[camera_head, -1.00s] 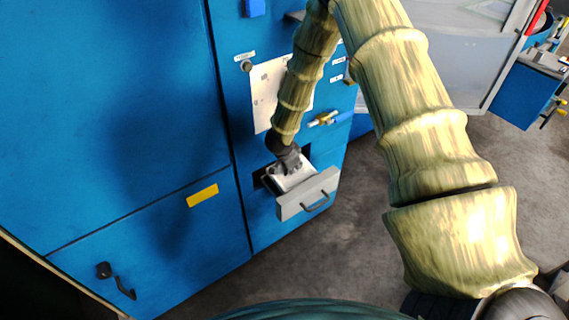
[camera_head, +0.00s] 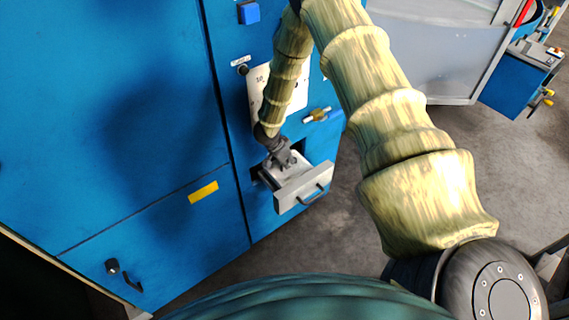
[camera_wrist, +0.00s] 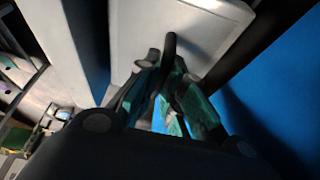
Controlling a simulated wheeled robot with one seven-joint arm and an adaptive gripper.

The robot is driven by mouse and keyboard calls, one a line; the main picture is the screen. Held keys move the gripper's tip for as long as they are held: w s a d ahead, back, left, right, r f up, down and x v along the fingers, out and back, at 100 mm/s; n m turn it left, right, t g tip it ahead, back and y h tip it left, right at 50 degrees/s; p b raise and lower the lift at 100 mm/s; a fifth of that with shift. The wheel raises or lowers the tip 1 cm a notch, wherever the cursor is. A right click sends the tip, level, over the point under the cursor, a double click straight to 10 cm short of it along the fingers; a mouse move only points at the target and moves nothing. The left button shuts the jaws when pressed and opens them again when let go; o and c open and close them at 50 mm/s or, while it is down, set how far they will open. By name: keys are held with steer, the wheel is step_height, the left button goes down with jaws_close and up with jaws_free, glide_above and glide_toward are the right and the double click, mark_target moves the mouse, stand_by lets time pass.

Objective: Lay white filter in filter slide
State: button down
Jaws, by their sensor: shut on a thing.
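The filter slide (camera_head: 302,190) is a grey drawer with a dark handle, pulled out of the blue machine's front. My gripper (camera_head: 284,159) points down over the slide's inner part in the head view. In the wrist view my gripper (camera_wrist: 165,62) is shut, its fingertips at a dark upright piece against a pale, round-cornered plate. This plate looks like the white filter (camera_wrist: 200,28), which also shows in part below my gripper in the head view (camera_head: 283,172). Whether the filter lies on the slide or hangs just above it, I cannot tell.
The blue machine (camera_head: 110,100) stands close behind and left of the slide. A yellow label (camera_head: 203,192) and a brass-coloured fitting (camera_head: 318,115) are on its front. Grey floor (camera_head: 380,150) is open to the right of the slide.

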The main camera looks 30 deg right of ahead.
steer(key=shift+w+f+b, duration=0.1)
steer(key=shift+f+b, duration=0.35)
steer(key=shift+f, duration=0.4)
steer(key=shift+f, duration=0.55)
steer(key=c, duration=1.5)
jaws_free()
steer(key=shift+c, duration=0.2)
steer(key=shift+r, duration=0.1)
steer(key=shift+r, duration=0.7)
steer(key=shift+a+r, duration=0.2)
steer(key=b+v, duration=0.3)
steer(key=v, duration=0.8)
